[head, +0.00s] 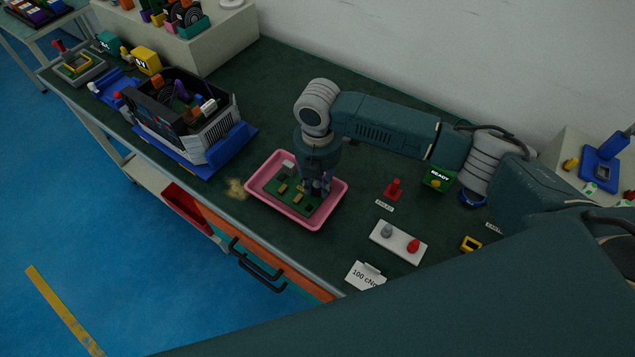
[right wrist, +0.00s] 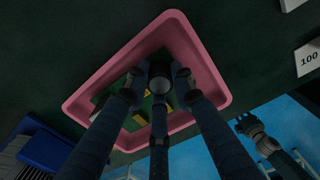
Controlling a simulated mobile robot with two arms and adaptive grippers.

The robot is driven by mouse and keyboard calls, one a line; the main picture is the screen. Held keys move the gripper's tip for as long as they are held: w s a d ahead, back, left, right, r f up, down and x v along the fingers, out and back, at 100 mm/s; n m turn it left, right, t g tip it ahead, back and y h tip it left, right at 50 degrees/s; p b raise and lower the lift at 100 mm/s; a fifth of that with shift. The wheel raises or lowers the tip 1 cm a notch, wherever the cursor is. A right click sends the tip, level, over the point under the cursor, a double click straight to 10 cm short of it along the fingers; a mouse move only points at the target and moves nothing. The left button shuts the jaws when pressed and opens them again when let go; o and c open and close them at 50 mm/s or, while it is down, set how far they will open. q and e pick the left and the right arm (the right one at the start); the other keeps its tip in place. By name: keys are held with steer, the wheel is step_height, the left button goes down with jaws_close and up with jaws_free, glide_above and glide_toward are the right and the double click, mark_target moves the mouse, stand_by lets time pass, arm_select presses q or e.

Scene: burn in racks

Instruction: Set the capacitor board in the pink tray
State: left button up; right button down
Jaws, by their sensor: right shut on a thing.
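The capacitor board (head: 284,194), green with yellow and pale parts, is inside the pink tray (head: 278,208) on the dark green bench. It seems to lie within the rim; whether it rests flat on the floor I cannot tell. My right gripper (head: 318,187) points down into the tray and is shut on a part at the board's right side. In the right wrist view the fingers (right wrist: 158,85) close over a round part and hide much of the board (right wrist: 132,122), with the pink tray (right wrist: 205,60) around it.
Left of the tray stands a dark bin (head: 190,115) on a blue base. To the right are a red piece (head: 394,189), a white plate (head: 398,242) with grey and red knobs, a green READY block (head: 438,178) and a 100 cNm card (head: 366,275).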

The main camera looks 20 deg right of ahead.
steer(key=shift+f, duration=0.25)
steer(key=c, duration=1.5)
jaws_free()
steer(key=shift+o, duration=0.2)
step_height(320, 180, up, 12)
steer(key=b, duration=0.1)
steer(key=shift+b, duration=0.3)
